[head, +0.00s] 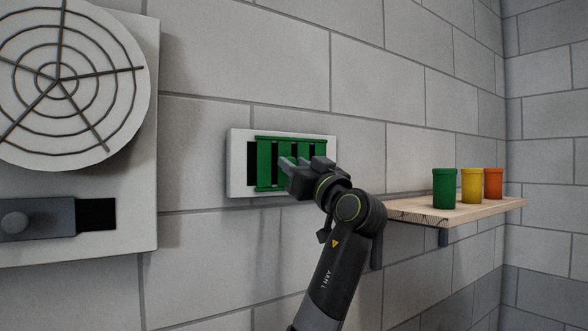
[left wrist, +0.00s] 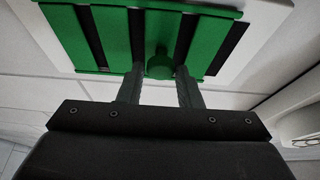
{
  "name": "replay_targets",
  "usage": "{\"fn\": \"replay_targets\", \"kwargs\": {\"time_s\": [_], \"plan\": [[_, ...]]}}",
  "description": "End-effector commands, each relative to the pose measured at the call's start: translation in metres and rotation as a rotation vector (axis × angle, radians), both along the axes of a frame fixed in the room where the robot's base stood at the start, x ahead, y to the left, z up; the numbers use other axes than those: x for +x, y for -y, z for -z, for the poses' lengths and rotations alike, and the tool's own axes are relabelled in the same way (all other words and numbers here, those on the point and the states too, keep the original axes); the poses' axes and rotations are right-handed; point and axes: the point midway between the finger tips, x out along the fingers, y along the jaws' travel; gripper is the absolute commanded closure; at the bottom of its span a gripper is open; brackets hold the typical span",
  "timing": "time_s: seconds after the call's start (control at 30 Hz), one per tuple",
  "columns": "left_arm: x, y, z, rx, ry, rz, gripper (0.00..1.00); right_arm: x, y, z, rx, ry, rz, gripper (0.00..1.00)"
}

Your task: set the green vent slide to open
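The green vent slide (head: 264,165) is a slatted plate on a white wall frame (head: 238,166). Dark slots show between its green bars, and a dark strip shows at its left end. My left gripper (head: 285,163) is at the slide, in front of its middle and hiding part of its lower right. In the left wrist view, the slide (left wrist: 112,35) has a round green knob (left wrist: 160,67). The fingers of my left gripper (left wrist: 160,85) stand apart on either side of the knob, with narrow gaps seeming to remain. My right gripper is not in view.
A round fan grille (head: 58,80) on a white panel is at the left, with a grey sliding latch (head: 38,217) below it. A wooden shelf (head: 420,213) at the right holds a green cup (head: 446,189), a yellow cup (head: 472,186) and an orange cup (head: 493,184).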

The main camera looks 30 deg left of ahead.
Motion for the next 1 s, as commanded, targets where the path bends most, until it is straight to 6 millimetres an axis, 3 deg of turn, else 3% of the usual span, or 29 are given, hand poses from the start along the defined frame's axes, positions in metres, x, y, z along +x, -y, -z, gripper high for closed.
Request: {"fn": "replay_targets", "kwargs": {"time_s": [0.03, 0.1, 0.53, 0.67, 1.0], "plan": [[0.000, 0.000, 0.000, 0.000, 0.000, -0.001, 0.61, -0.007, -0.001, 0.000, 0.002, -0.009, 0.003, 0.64], [0.000, 0.000, 0.000, -0.001, 0.000, -0.002, 0.52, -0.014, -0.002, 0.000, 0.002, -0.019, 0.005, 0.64], [-0.004, 0.009, 0.008, -0.003, -0.001, -0.002, 0.52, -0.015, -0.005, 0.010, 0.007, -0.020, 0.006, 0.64], [-0.011, 0.028, 0.019, -0.004, 0.001, 0.001, 0.52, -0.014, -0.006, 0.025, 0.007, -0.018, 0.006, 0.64], [-0.037, 0.096, 0.050, -0.003, -0.001, 0.004, 0.52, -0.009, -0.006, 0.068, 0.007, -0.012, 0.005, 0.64]]}}
